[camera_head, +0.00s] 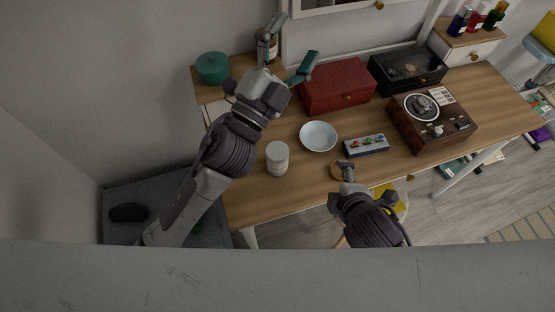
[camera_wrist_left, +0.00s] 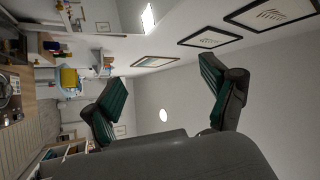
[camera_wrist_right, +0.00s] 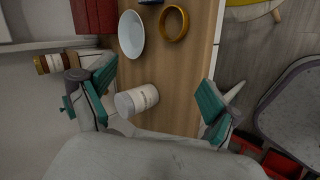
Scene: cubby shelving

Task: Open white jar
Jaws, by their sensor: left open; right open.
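The white jar (camera_head: 277,158) stands upright near the front left of the wooden desk; its lid appears to be on. It also shows in the right wrist view (camera_wrist_right: 137,100), between the fingers in the picture but not gripped. My left gripper (camera_head: 293,42) is open and empty, raised at the back left above the desk, away from the jar. In the left wrist view (camera_wrist_left: 160,85) its fingers point toward the wall and room. My right gripper (camera_head: 346,170) is over the desk's front edge, right of the jar; its fingers are spread and empty in the right wrist view (camera_wrist_right: 155,88).
A pale bowl (camera_head: 318,136), a small box with coloured knobs (camera_head: 366,145) and a golden ring-shaped dish (camera_wrist_right: 174,24) are near the jar. A red box (camera_head: 337,86), black case (camera_head: 408,67) and record player (camera_head: 432,119) stand behind and right. A green pot (camera_head: 212,68) stands back left.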

